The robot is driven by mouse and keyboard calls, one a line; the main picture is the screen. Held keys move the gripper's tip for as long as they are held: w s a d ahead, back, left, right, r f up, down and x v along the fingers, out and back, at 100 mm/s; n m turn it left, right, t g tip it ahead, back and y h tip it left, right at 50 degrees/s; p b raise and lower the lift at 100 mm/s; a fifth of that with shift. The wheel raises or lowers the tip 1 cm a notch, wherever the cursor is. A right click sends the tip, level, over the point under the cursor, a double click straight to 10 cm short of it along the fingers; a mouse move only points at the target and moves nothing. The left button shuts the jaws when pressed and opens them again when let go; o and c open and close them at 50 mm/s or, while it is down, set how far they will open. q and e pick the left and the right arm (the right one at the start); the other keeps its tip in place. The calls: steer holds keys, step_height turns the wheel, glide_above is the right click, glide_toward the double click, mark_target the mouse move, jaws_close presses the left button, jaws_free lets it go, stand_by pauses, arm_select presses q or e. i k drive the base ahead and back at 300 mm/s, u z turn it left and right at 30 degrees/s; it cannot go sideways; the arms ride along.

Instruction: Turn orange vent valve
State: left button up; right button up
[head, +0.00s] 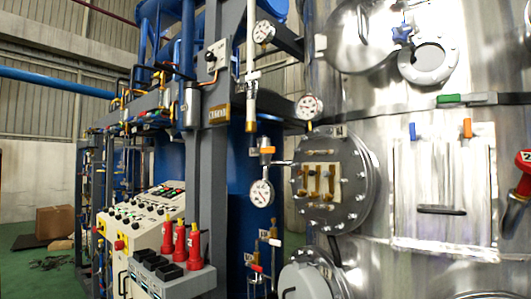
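A small orange valve handle (267,150) sits on the thin pipework left of the round bolted flange, just above a white dial gauge (261,193). A second orange handle (467,128) stands upright at the top right of a rectangular panel on the steel tank. I cannot tell from this view which of the two is the vent valve. Neither of my grippers is in view.
The large steel tank (400,190) fills the right side, with a bolted flange (355,185). A blue handle (412,131), a green handle (449,99) and a red item (523,162) are on it. A control console (150,215) and red-topped units (193,250) stand left.

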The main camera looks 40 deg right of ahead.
mark_target(264, 149)
steer(key=z, duration=0.55)
steer(key=i, duration=0.65)
steer(key=z, duration=0.65)
